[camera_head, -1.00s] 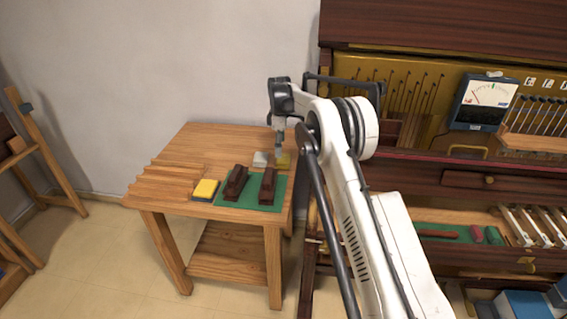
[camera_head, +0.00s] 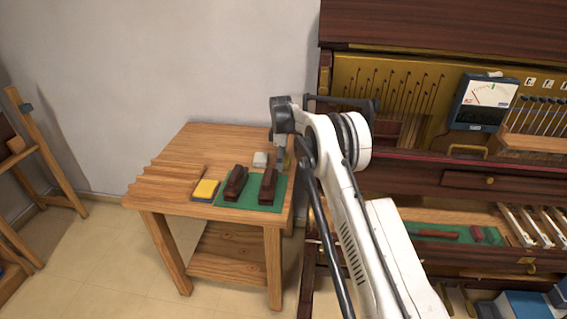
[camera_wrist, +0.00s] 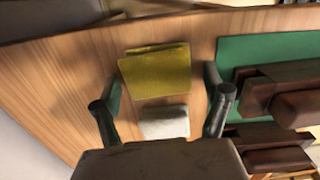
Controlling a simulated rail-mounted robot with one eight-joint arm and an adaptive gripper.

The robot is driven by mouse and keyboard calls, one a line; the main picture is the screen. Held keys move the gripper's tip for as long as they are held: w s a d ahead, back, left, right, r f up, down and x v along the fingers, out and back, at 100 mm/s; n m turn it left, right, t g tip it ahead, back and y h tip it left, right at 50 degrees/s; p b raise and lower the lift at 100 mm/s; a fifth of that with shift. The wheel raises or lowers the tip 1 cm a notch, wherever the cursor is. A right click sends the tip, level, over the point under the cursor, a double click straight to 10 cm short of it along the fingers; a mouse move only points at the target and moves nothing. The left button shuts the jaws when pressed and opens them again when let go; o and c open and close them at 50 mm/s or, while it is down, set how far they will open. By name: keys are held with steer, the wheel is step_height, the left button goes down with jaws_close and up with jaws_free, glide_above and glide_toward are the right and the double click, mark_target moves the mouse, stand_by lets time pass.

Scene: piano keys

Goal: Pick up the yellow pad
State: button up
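The yellow pad (camera_wrist: 157,72) is an olive-yellow, flat, folded-looking piece on the wooden table, seen in the wrist view. In the head view only a bit of it (camera_head: 287,159) shows beside my gripper (camera_head: 279,162). In the wrist view my gripper (camera_wrist: 163,82) is open, with one finger to each side of the pad and bare table between. A whitish block (camera_wrist: 165,122) lies just nearer the palm than the pad, also between the fingers. I cannot tell the exact height of the fingertips above the table.
A green mat (camera_head: 226,202) with two dark brown blocks (camera_head: 236,183) lies close by; in the wrist view they are right of the fingers. A yellow-and-blue sponge-like block (camera_head: 206,189) sits left of the mat. The open piano (camera_head: 420,170) stands to the right.

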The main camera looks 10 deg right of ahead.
steer(key=c, duration=0.9)
steer(key=shift+r, duration=0.1)
steer(key=shift+r, duration=0.5)
steer(key=r, duration=0.3)
steer(key=shift+s+a+r, duration=0.1)
steer(key=shift+s+r, duration=0.05)
steer(key=shift+s, duration=0.05)
steer(key=s+a+r, duration=0.1)
steer(key=s+r, duration=0.1)
steer(key=s, duration=0.1)
steer(key=s+a+r, duration=0.2)
steer(key=s, duration=0.1)
steer(key=s+a+r, duration=0.2)
steer(key=s, duration=0.1)
steer(key=shift+s+a+r, duration=0.15)
steer(key=shift+s+r, duration=0.1)
steer(key=shift+s, duration=0.15)
